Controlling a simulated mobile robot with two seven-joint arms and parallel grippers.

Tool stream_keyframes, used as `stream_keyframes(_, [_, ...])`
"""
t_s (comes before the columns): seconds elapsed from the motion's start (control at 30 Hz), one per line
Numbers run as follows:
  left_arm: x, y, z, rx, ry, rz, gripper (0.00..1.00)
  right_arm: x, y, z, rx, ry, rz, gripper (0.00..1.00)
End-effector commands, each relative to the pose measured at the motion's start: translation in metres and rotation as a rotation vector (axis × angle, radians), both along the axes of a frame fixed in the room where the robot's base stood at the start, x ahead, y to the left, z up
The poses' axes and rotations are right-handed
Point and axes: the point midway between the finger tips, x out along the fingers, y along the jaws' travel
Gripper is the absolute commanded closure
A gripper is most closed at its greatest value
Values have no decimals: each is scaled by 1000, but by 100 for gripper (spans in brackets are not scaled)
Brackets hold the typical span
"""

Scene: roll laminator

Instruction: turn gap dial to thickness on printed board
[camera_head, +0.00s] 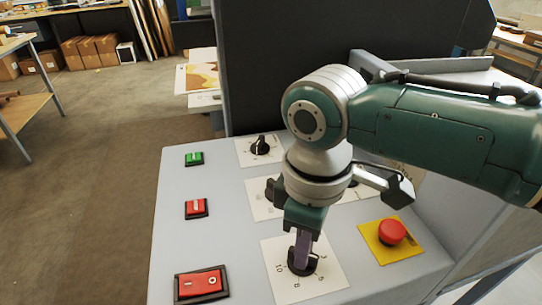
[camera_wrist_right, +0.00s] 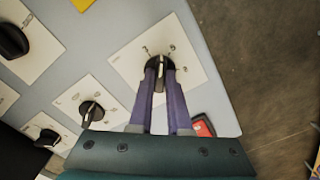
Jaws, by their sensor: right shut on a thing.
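A black dial with a printed number scale (camera_head: 292,265) sits on a white plate at the front of the grey control panel. Its plate shows 10, 8 and other numbers that are partly covered. In the right wrist view the same dial (camera_wrist_right: 156,64) has a pale pointer line across it. My right gripper (camera_head: 302,252) comes down from above and is shut on this dial; its purple fingers (camera_wrist_right: 161,80) sit on either side of the knob. A board with a yellow and brown print (camera_head: 200,73) lies behind the panel, with no thickness readable. My left gripper is out of view.
A black knob (camera_head: 261,145) stands at the panel's back; other knobs are partly hidden by my arm. On the left are a green button (camera_head: 194,159), a red button (camera_head: 196,208) and a red rocker switch (camera_head: 201,283). A red mushroom button (camera_head: 392,231) stands right of the dial.

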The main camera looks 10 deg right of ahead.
Motion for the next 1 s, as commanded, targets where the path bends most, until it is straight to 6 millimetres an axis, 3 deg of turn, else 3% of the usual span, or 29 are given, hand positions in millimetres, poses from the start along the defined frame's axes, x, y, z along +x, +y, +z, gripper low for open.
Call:
stream_keyframes(0.1, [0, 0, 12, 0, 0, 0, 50, 0, 2, 4, 4, 2, -99, 100])
stream_keyframes(0.5, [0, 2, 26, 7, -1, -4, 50, 0, 1, 2, 2, 2, -330, 100])
stream_keyframes(1.0, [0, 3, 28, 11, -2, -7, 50, 0, 1, 1, 3, 0, -389, 100])
